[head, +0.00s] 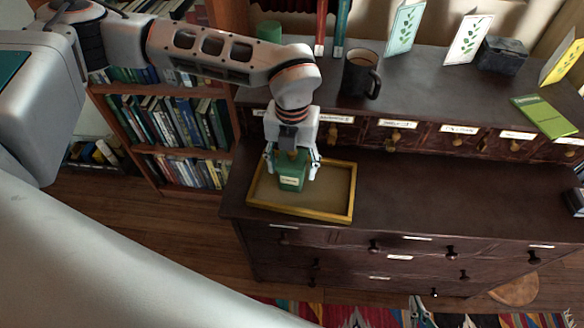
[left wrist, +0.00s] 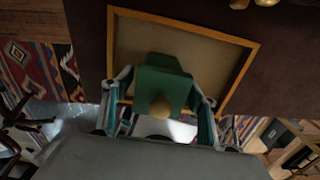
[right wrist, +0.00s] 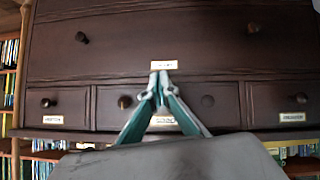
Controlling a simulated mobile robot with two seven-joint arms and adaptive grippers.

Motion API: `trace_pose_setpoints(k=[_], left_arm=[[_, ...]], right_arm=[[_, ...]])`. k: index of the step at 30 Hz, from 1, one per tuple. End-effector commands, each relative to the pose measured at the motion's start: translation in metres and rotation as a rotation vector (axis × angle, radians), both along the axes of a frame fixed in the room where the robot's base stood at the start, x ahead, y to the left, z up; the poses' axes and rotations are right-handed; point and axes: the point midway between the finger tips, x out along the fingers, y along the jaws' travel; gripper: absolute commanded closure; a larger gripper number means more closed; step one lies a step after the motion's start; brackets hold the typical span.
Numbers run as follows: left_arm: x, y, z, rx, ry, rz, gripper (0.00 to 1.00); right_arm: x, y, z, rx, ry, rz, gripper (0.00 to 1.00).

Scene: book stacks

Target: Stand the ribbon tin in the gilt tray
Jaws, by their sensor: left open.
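The ribbon tin, a dark green tin with a pale label (head: 291,180), stands upright inside the gilt tray (head: 330,216), toward its left part. The tin (left wrist: 170,82) and its round brass knob (left wrist: 160,106) also show in the left wrist view, with the tray's gilt rim (left wrist: 185,24) around it. My left gripper (head: 292,172) points down over the tin, open, with one finger on each side; gaps show beside the tin. My right gripper (right wrist: 159,76) is shut and empty, in front of the chest's drawers.
On the upper shelf are a dark mug (head: 361,75), standing cards (head: 405,28), a dark box (head: 502,55) and a green booklet (head: 543,116). Bookshelves (head: 175,125) stand left.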

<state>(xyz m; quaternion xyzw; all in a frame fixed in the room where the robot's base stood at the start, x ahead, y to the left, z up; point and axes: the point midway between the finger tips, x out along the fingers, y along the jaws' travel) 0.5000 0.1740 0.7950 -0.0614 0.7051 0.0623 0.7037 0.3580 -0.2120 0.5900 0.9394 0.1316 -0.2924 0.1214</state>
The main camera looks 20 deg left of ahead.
Motion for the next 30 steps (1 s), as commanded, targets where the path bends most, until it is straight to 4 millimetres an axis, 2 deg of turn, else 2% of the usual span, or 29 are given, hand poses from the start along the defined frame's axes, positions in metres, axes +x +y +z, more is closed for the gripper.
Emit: trace_pose_setpoints(k=[1,9,15,21,30], left_arm=[[0.002,0.0,0.013,-0.002,-0.007,-0.001,0.42],[0.002,0.0,0.069,-0.002,-0.007,-0.001,0.42],[0.001,0.0,0.098,-0.001,-0.005,-0.001,0.42],[0.001,0.0,0.109,-0.002,-0.002,0.0,0.42],[0.001,0.0,0.109,-0.002,-0.001,0.0,0.42]], right_arm=[[0.001,0.0,0.004,0.001,-0.004,0.0,1.0],[0.001,0.002,0.007,0.009,-0.001,0.0,1.0],[-0.001,0.004,0.008,0.013,0.001,0.001,1.0],[-0.005,0.005,0.007,0.015,0.008,0.001,1.0],[-0.005,0.004,0.006,0.015,0.008,0.001,1.0]])
